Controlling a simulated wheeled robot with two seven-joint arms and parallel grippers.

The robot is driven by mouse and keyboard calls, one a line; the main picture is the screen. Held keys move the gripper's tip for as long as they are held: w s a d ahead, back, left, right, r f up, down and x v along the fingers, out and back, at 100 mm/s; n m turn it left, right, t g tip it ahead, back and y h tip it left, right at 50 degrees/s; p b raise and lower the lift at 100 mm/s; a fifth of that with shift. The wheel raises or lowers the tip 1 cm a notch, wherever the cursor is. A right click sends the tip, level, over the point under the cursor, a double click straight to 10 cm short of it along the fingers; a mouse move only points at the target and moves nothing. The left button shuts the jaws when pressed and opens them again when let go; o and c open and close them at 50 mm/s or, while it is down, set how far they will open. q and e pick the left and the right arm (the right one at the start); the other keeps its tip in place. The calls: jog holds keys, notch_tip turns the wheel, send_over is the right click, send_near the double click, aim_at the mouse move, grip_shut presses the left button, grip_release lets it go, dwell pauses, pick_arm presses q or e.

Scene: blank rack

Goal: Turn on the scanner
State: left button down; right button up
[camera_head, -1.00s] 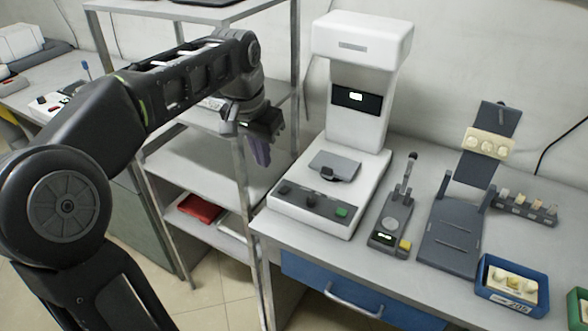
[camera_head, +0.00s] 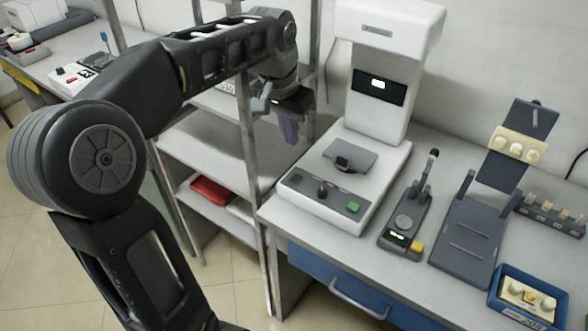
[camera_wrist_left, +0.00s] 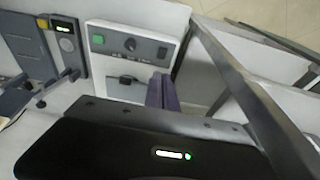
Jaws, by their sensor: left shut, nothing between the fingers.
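The scanner (camera_head: 371,170) is a tall white machine on the bench, with a lit display (camera_head: 378,84) on its column. Its grey front panel carries a green button (camera_head: 353,207), a dark knob (camera_head: 322,191) and another small control at the left. In the left wrist view the panel (camera_wrist_left: 130,45) shows near the top, with the green button (camera_wrist_left: 98,39) at its left end. My left gripper (camera_head: 289,140) is shut and empty. It hangs left of the scanner, by the shelf rack, apart from the panel. Its purple fingers also show in the left wrist view (camera_wrist_left: 162,92). My right gripper is out of view.
A metal shelf rack (camera_head: 205,147) stands left of the scanner, its posts close to my left arm. Right of the scanner are a small device with a yellow button (camera_head: 416,247), a dark stand (camera_head: 466,238) and a blue tray (camera_head: 498,303). A blue drawer (camera_head: 345,284) is below.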

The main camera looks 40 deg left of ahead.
pick_arm(q)
send_over(294, 180)
jog(key=x, duration=0.3)
jog(key=s+x, duration=0.1)
jog(key=x, duration=0.3)
jog(key=s+x, duration=0.1)
jog(key=x, duration=0.2)
jog(key=shift+s+f, duration=0.1)
jog(key=shift+f, duration=0.35)
jog(key=shift+s+f, duration=0.1)
jog(key=shift+f, duration=0.65)
jog(key=b, duration=0.1)
jog(key=f+t+b, duration=0.1)
jog(key=b, duration=0.1)
jog(key=shift+s+f, duration=0.2)
jog(key=shift+f, duration=0.15)
jog(key=shift+s+r, duration=0.15)
jog(key=shift+r, duration=0.35)
jog(key=shift+w+r+p, duration=0.15)
jog(key=shift+w+p, duration=0.2)
jog(key=shift+w, duration=0.5)
